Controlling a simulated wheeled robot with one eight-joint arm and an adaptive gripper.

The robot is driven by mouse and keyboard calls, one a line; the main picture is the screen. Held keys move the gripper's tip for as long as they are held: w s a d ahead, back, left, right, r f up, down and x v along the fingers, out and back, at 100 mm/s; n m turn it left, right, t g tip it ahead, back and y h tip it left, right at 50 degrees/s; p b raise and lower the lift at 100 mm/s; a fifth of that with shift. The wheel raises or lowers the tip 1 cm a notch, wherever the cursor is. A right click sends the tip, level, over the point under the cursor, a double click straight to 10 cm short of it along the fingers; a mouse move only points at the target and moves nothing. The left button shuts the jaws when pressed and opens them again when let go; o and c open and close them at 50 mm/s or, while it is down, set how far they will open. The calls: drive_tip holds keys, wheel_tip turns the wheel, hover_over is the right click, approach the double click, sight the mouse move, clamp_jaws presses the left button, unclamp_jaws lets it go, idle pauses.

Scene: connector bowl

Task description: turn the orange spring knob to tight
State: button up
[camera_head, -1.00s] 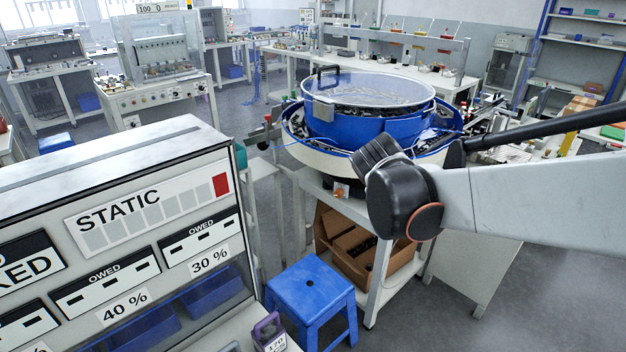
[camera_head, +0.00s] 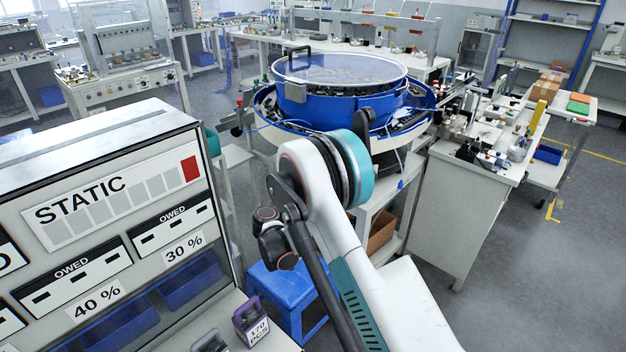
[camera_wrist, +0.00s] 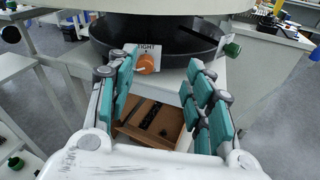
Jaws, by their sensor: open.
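The orange spring knob (camera_wrist: 146,65) sits on the dark round base under the bowl feeder in the wrist view. A white plate (camera_wrist: 148,49) behind it reads "TIGHT" above the knob. The way the knob points is too small to tell. My gripper (camera_wrist: 162,66) is open, its teal-padded fingers spread. The knob shows between the fingertips, nearer the left finger, and nothing is held. In the head view the blue bowl feeder (camera_head: 330,108) stands beyond my arm, which hides the knob and gripper.
A brown carton (camera_wrist: 150,122) with dark parts lies below the knob. In the head view a blue stool (camera_head: 270,285) stands below my arm and the STATIC cabinet (camera_head: 110,215) fills the left. Open floor lies at right.

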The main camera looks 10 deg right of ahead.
wheel_tip(320, 180, down, 6)
drive_tip(key=a+n+t, duration=0.2)
drive_tip(key=n, duration=0.1)
drive_tip(key=b+x, duration=0.4)
drive_tip(key=x, duration=0.9)
drive_tip(key=shift+w+f, duration=0.2)
drive_tip(key=shift+w, duration=0.15)
drive_tip(key=shift+d, duration=0.1)
drive_tip(key=shift+c, duration=0.4)
drive_tip(key=c, duration=1)
